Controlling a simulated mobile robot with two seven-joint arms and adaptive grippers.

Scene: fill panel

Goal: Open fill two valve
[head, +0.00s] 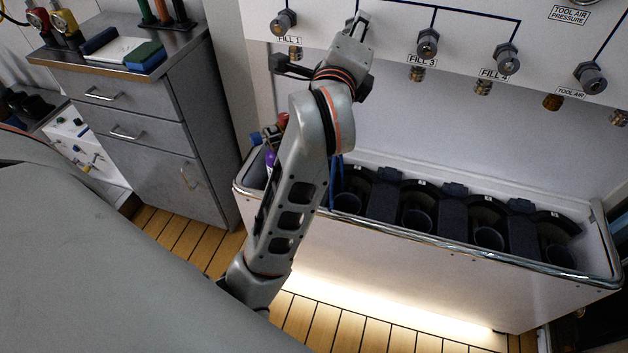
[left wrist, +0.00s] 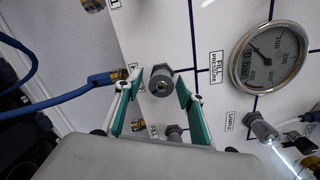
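The fill panel (head: 460,15) shows grey valve knobs: Fill 1 (head: 284,22), Fill 3 (head: 428,42) and one further right (head: 507,60). The fill two position, between Fill 1 and Fill 3, is mostly hidden by my left gripper (head: 353,32). In the left wrist view, my left gripper (left wrist: 153,90) is open, with teal-padded fingers on either side of a grey hexagonal knob (left wrist: 161,80). Gaps show between the knob and both fingers, and I see no clear contact. The label beside this knob is mostly covered by a finger. My right gripper is in neither view.
A blue hose (left wrist: 55,104) runs to a brass fitting close by the left finger. A fill pressure gauge (left wrist: 268,58) is at the right. Below the panel stands a white trough (head: 400,255) with black cylinder holders. A grey drawer cabinet (head: 130,110) is at the left.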

